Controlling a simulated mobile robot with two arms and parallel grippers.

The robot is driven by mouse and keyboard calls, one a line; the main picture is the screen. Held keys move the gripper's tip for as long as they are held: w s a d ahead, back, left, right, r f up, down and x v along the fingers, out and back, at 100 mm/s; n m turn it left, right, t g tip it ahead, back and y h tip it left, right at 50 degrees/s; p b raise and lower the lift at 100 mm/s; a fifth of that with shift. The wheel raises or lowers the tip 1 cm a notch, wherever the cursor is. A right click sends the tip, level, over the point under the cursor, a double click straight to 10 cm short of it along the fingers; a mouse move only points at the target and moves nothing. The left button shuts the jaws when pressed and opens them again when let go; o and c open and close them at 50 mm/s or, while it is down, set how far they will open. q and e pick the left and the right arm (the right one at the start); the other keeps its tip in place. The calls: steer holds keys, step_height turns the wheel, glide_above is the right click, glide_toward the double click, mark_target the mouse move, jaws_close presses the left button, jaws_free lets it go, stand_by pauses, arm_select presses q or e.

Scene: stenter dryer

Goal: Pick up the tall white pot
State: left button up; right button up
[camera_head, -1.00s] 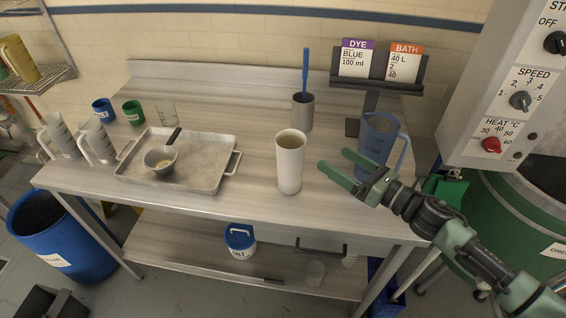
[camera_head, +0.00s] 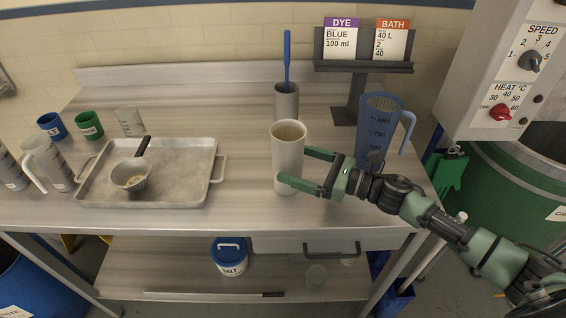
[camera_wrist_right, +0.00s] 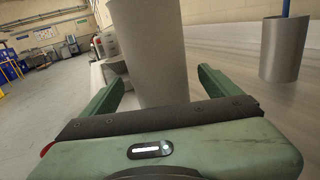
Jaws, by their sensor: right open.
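The tall white pot (camera_head: 287,160) stands upright on the steel table, near the middle, with some contents visible at its open top. My right gripper (camera_head: 296,168) is at the pot's right side, open, with its green fingers reaching to the pot. In the right wrist view the pot (camera_wrist_right: 148,50) rises between the two spread fingers (camera_wrist_right: 160,88). The fingers are on either side of it, and I see gaps beside it. My left gripper is not in view.
A grey cup (camera_head: 286,101) with a blue stick stands behind the pot. A blue measuring jug (camera_head: 378,128) stands close behind the right gripper. A metal tray (camera_head: 190,190) with a small pan (camera_head: 130,176) lies left. A sign stand (camera_head: 352,90) is at the back. Table between tray and pot is clear.

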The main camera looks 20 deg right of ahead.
mark_target(275, 155)
steer(key=shift+w+a+r+p, duration=0.4)
steer(key=shift+w+a+p, duration=0.15)
steer(key=shift+a, duration=0.1)
steer(key=p+x, duration=0.2)
steer(key=x, duration=0.1)
steer(key=shift+w+a, duration=0.25)
steer(key=shift+a, duration=0.05)
steer(key=shift+w+a+f, duration=0.15)
steer(key=shift+w+a, duration=0.1)
steer(key=shift+c, duration=0.3)
steer(key=c, duration=1.9)
steer(key=shift+o, duration=0.2)
step_height(275, 155, up, 20)
